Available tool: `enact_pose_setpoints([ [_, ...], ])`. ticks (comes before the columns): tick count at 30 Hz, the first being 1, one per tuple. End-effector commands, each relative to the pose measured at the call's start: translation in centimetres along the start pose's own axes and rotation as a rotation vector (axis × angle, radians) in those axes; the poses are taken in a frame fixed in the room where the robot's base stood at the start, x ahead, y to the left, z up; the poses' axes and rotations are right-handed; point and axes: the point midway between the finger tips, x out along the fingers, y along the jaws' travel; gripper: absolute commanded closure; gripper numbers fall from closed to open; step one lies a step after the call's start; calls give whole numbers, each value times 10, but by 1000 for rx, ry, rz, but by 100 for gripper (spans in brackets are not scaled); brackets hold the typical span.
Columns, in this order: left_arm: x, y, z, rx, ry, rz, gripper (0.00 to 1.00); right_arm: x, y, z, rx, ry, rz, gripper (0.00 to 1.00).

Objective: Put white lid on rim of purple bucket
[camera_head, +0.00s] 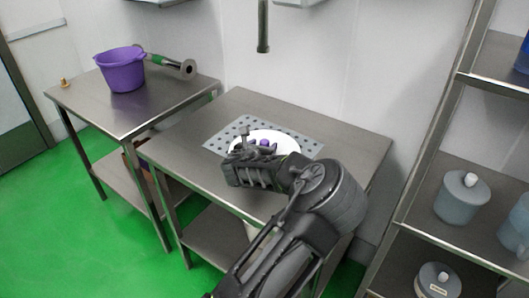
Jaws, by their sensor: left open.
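The white lid (286,141) lies on the perforated plate of the middle steel table. A small purple spot, perhaps its knob, shows at its middle beside my gripper. My left gripper (254,144) is over the near left part of the lid and hides some of it. It is open; I cannot tell if it touches the lid. The purple bucket (122,72) stands upright on the left steel table, with its open top showing. My right gripper is not in view.
The middle table (184,135) has a perforated plate (228,129) and free room around it. A rack (440,170) with jugs (461,199) stands at the right. A pipe (263,28) hangs above.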

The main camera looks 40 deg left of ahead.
Motion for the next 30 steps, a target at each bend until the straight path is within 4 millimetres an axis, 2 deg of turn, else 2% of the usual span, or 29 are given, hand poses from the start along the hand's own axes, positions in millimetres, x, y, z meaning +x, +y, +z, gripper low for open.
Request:
enact_pose_setpoints([
  [9, 0, 0, 0, 0, 0, 0, 47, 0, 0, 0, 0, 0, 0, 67],
  [27, 0, 0, 0, 0, 0, 0, 96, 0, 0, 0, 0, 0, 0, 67],
  [30, 0, 0, 0, 0, 0, 0, 100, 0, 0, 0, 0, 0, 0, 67],
])
